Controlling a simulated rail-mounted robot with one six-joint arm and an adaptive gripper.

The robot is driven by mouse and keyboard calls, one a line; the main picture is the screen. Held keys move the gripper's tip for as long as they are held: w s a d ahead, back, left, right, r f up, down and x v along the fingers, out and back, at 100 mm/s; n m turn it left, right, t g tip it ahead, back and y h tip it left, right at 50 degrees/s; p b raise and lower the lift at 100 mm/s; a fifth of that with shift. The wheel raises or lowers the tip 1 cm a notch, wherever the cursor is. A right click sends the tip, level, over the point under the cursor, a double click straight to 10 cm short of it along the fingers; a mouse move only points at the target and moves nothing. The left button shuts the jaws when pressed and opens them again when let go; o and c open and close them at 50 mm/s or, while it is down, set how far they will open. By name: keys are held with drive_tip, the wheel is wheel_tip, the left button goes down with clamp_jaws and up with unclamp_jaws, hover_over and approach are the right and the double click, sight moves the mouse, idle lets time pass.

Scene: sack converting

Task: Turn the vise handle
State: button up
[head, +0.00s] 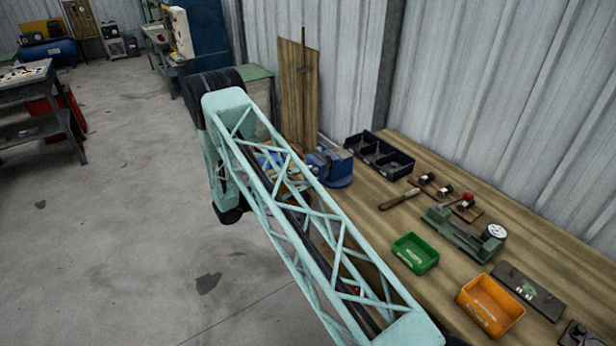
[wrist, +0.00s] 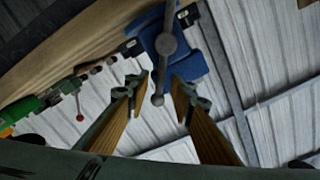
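In the wrist view the vise (wrist: 190,58) is at the top centre. Its grey handle bar (wrist: 160,75) runs down from a round hub, with a ball at its lower end. My gripper (wrist: 162,85) is open, with one finger on each side of the bar's lower part. Gaps show between the bar and both fingers; the difference in depth is hard to judge.
The workbench (head: 450,237) bears a black divided tray (head: 380,155), a green bin (head: 414,253), an orange bin (head: 490,305) and a green device with a dial (head: 465,230). A corrugated wall stands behind.

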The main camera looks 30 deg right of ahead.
drive_tip(key=a, duration=1.2)
idle(0.4)
idle(0.6)
drive_tip(key=s+r+m+g+y+b, duration=0.1)
drive_tip(key=s+r+m+g+y, duration=0.1)
drive_tip(key=s+r+m, duration=0.35)
drive_tip(key=s+r+m+g+y+b, duration=0.25)
drive_tip(key=r+m, duration=0.35)
drive_tip(key=r, duration=0.4)
drive_tip(key=s+a+r+m+y+b, duration=0.2)
drive_tip(key=s+a+r+m+y, duration=0.2)
drive_tip(key=s+r+m, duration=0.95)
drive_tip(key=s+a+r+m+t+y+b, duration=0.1)
drive_tip(key=s+a+m+t+y+b, duration=0.1)
drive_tip(key=s+a+m, duration=0.4)
drive_tip(key=s+a+r+m+t+y+b, duration=0.1)
drive_tip(key=s+a+m+t+y, duration=0.2)
drive_tip(key=s, duration=1.1)
drive_tip(key=s+a+r+m+t+y+b, duration=0.1)
drive_tip(key=s+a+m+t+y+b, duration=0.1)
drive_tip(key=s+a+m, duration=0.7)
drive_tip(key=s+m+t+y, duration=0.1)
drive_tip(key=s+m+y, duration=0.1)
drive_tip(key=m, duration=0.1)
drive_tip(key=shift+a+r+m+b, duration=0.2)
drive_tip(key=shift+a+m+b, duration=0.05)
drive_tip(key=shift+m+b, duration=0.05)
